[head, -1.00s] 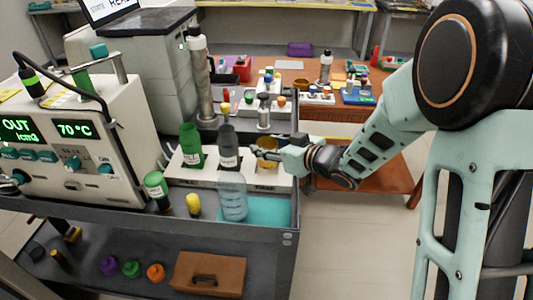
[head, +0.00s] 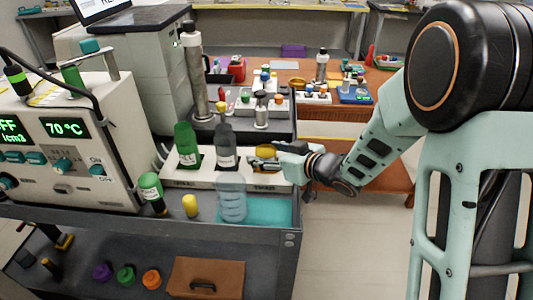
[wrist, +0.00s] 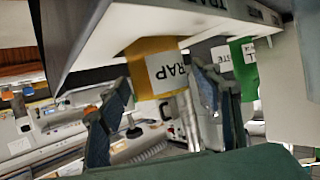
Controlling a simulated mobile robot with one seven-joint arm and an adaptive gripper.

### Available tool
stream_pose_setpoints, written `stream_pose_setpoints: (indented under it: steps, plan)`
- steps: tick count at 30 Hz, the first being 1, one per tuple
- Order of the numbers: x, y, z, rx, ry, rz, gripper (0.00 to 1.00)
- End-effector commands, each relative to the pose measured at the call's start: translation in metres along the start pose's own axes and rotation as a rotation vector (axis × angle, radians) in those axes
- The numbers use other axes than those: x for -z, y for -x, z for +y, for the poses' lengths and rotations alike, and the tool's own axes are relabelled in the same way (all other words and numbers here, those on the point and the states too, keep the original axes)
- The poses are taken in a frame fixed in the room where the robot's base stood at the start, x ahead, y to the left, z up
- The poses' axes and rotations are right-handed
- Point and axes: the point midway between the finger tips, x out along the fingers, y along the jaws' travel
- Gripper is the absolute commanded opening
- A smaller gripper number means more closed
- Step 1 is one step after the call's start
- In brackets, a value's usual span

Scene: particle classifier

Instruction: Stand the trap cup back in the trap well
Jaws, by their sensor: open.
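The trap cup (head: 265,151) is yellow. In the head view it sits at the right end of the white well block (head: 215,180), partly covered by my gripper (head: 281,153). In the wrist view, which is rolled upside down, the trap cup (wrist: 142,62) shows its white TRAP label and its base meets the white block (wrist: 130,25). It looks about upright in the trap well; the well opening itself is hidden. My gripper (wrist: 163,78) is open, one finger toward each side of the cup, with gaps visible.
A green bottle (head: 187,146) and a grey bottle (head: 225,147) stand in the block left of the cup. A clear bottle (head: 231,198), a yellow vial (head: 190,206) and a green-capped bottle (head: 151,192) stand in front. The instrument (head: 85,140) is at left.

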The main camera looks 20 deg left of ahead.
Motion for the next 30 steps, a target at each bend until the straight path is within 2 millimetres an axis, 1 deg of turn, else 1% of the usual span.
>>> stream_pose_setpoints:
  steps: [5, 6, 7, 11, 15, 21, 25, 30]
  plan:
    - [0.003, 0.001, 0.000, 0.000, 0.001, 0.001, 0.59]
    - [0.006, 0.002, 0.000, 0.000, 0.001, 0.001, 0.59]
    - [0.004, 0.006, 0.001, -0.002, 0.000, 0.001, 0.59]
    - [0.005, 0.029, 0.001, -0.004, -0.001, 0.001, 0.59]
    - [0.005, 0.061, 0.002, -0.004, -0.001, 0.001, 0.59]
    - [0.005, 0.100, 0.001, -0.004, -0.001, 0.001, 0.59]
    - [0.004, 0.114, 0.001, -0.001, -0.001, 0.000, 0.59]
    - [0.003, 0.122, 0.000, 0.000, 0.000, 0.001, 0.59]
